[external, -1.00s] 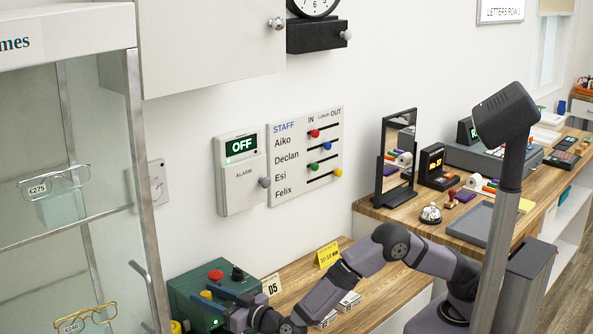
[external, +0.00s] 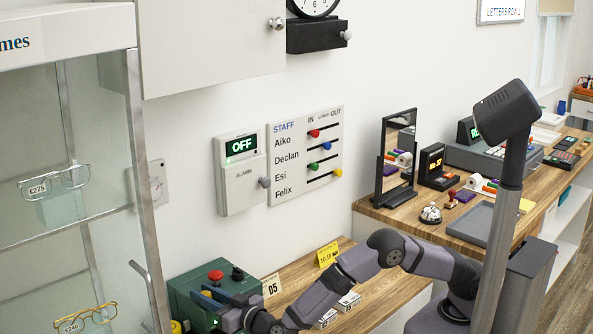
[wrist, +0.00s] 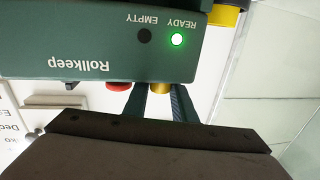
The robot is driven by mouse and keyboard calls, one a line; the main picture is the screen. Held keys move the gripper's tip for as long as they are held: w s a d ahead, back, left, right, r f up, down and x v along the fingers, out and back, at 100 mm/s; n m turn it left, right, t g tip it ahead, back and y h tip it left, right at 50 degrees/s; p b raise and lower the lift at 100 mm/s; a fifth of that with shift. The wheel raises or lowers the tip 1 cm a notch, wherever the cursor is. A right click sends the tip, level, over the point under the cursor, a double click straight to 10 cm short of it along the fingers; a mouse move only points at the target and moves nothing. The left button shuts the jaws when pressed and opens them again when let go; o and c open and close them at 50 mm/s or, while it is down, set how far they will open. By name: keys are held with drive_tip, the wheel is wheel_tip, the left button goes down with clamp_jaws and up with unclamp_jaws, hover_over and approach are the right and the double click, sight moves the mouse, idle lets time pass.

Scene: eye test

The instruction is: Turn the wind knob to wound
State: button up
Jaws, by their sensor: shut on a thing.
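My gripper (external: 212,298) is at the top of the green Rollkeep machine (external: 188,289), at the lower left of the external view. The READY light (wrist: 177,39) glows green; the EMPTY light (wrist: 144,36) is dark. No label reading wind or wound is legible on any knob.
A grey knob (external: 346,34) sticks out of the black box under the wall clock. The alarm panel (external: 240,172) reads OFF, beside the staff board (external: 306,155). A glass display case (external: 75,240) stands close on the left. Small cards stand on the wooden counter.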

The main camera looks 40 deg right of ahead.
drive_tip(key=shift+r+m+h+b, duration=0.1)
drive_tip(key=shift+m+h+b, duration=0.15)
drive_tip(key=shift+m+h, duration=0.9)
drive_tip(key=shift+r+m+h+b, duration=0.15)
drive_tip(key=shift+m+h, duration=0.5)
drive_tip(key=shift+h, duration=1)
